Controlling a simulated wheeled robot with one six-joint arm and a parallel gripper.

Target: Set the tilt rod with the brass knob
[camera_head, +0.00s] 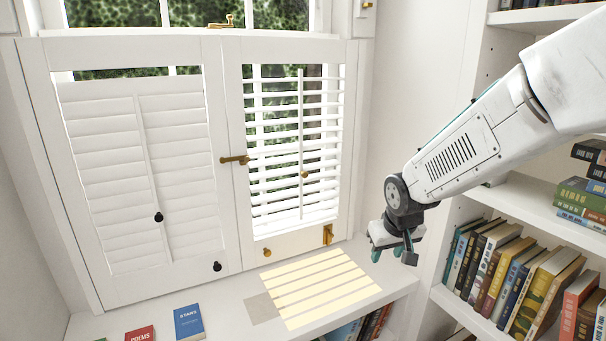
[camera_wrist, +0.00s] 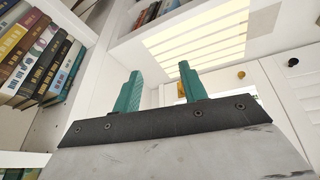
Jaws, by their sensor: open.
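The right shutter panel has a white tilt rod (camera_head: 301,130) running down the middle of its slats (camera_head: 275,172). A small brass knob (camera_head: 304,174) sits on that rod, below its middle. These slats stand open, with greenery showing between them. The left panel's slats (camera_head: 100,160) look closed, and its tilt rod (camera_head: 147,150) carries a black knob (camera_head: 158,217). My gripper (camera_head: 393,254) is to the right of the right panel and lower than the brass knob, apart from it. In the wrist view my gripper (camera_wrist: 160,82) shows two teal fingers apart with nothing between them.
A brass latch (camera_head: 234,160) lies across the panels' meeting edge. Another brass knob (camera_head: 267,252) and a brass fitting (camera_head: 328,234) sit on the right panel's bottom rail. The sill (camera_head: 225,320) holds a blue book (camera_head: 188,322) and a red book (camera_head: 140,335). Bookshelves (camera_head: 480,325) stand at right.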

